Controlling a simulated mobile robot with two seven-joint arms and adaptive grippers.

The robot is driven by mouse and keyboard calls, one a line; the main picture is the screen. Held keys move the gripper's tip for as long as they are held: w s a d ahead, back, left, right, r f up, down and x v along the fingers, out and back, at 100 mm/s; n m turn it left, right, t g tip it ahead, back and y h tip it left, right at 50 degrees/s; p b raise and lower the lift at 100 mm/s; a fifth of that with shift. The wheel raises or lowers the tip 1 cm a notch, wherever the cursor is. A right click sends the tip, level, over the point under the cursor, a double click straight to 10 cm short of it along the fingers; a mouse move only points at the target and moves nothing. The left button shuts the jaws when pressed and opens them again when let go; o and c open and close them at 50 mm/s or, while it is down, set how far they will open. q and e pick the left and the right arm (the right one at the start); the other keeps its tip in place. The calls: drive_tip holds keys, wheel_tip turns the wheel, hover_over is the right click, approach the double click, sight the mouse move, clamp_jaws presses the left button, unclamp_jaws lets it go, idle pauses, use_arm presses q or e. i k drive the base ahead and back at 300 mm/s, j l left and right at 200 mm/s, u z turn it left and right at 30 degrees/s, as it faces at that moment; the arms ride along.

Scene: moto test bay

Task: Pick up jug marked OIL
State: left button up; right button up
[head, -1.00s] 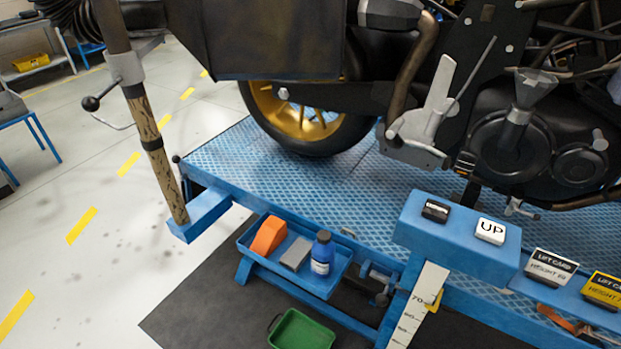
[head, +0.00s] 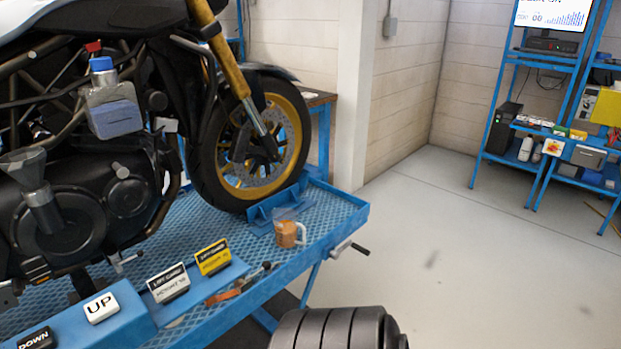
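A small tan-orange jug (head: 287,234) with a handle on its right side stands on the right end of the blue lift platform (head: 345,212), just in front of the motorcycle's front wheel. No OIL marking can be read on it at this size. Neither of my grippers shows in the head view. A dark ribbed rounded part, probably my own arm, shows at the bottom edge.
The motorcycle's front wheel (head: 250,150) sits in a blue chock (head: 275,205). Lift cards, a strap and the UP button (head: 101,307) line the platform's front edge. A lever (head: 345,248) sticks out at its right end. The floor (head: 470,260) to the right is clear.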

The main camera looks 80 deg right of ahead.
sight(286, 224)
drive_tip(key=z, duration=2.35)
drive_tip(key=i+l+u, duration=0.1)
drive_tip(key=l+u, duration=0.15)
drive_tip(key=u, duration=0.25)
drive_tip(key=i+l+u, duration=0.1)
drive_tip(key=l+u, duration=0.2)
drive_tip(key=u, duration=0.2)
drive_tip(key=l+u, duration=0.35)
drive_tip(key=u, duration=0.15)
